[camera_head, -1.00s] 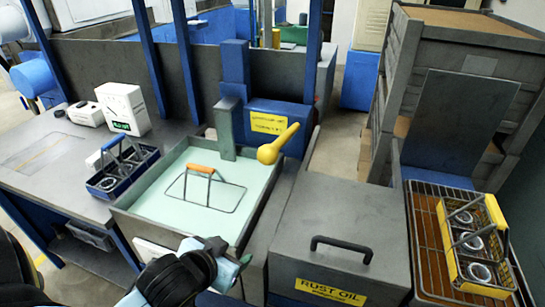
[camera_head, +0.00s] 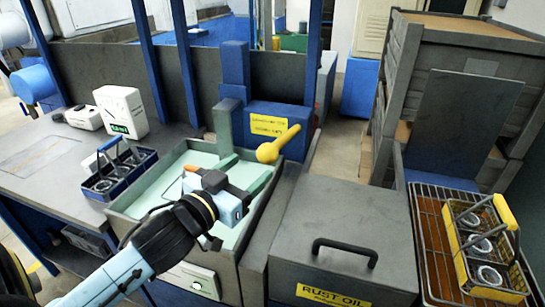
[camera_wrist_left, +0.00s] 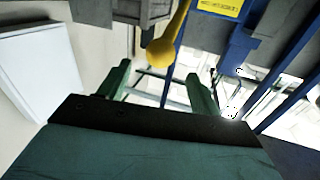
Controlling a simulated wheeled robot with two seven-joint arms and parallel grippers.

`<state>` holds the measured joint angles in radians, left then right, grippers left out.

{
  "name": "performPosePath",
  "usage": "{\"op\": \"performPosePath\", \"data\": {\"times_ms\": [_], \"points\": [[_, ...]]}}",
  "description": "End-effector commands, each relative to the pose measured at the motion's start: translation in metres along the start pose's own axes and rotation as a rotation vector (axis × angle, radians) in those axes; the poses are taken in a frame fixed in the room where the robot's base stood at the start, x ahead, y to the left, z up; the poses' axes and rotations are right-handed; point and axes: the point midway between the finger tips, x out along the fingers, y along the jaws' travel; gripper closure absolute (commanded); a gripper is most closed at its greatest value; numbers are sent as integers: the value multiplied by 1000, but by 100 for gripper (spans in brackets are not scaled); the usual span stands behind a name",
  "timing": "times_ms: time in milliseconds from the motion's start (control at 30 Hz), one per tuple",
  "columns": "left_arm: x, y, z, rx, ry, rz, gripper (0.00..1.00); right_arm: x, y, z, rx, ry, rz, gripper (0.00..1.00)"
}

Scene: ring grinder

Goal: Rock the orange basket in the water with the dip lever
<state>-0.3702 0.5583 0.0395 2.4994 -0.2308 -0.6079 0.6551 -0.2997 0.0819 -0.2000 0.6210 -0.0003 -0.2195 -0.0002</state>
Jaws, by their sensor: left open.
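The dip lever (camera_head: 290,136) is a yellow bar with a round knob, slanting out over the right rear of the water tank (camera_head: 140,200). It also shows in the wrist view (camera_wrist_left: 172,35), its knob just beyond the fingers. My left gripper (camera_head: 249,172) is open over the tank, in front of and below the knob, apparently not touching it. In the wrist view its two green fingers (camera_wrist_left: 160,80) are spread with nothing held. The orange basket handle (camera_head: 191,168) peeks out left of my gripper; the basket's wire part is mostly hidden by my arm. My right gripper is out of view.
A blue basket (camera_head: 124,178) with rings stands left of the tank, near a white dial gauge (camera_head: 122,110). The rust oil box (camera_head: 335,220) with a black handle is to the right. A yellow basket (camera_head: 480,240) with rings sits on a rack at far right.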

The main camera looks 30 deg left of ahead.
Motion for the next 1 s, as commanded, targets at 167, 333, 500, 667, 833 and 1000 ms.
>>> {"op": "performPosePath", "data": {"times_ms": [167, 333, 500, 667, 833, 1000], "points": [[16, 0, 4, 4, 5, 1, 36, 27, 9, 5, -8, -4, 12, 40], [40, -1, -1, 2, 1, -2, 36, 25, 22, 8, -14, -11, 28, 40], [66, -1, -1, 3, 0, -2, 36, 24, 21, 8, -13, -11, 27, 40], [85, -1, 0, 2, -1, -2, 36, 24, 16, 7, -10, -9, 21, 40], [96, 0, 0, 2, -3, -2, 36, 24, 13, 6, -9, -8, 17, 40], [98, 0, 0, 2, -2, -1, 36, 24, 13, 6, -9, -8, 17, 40]]}}
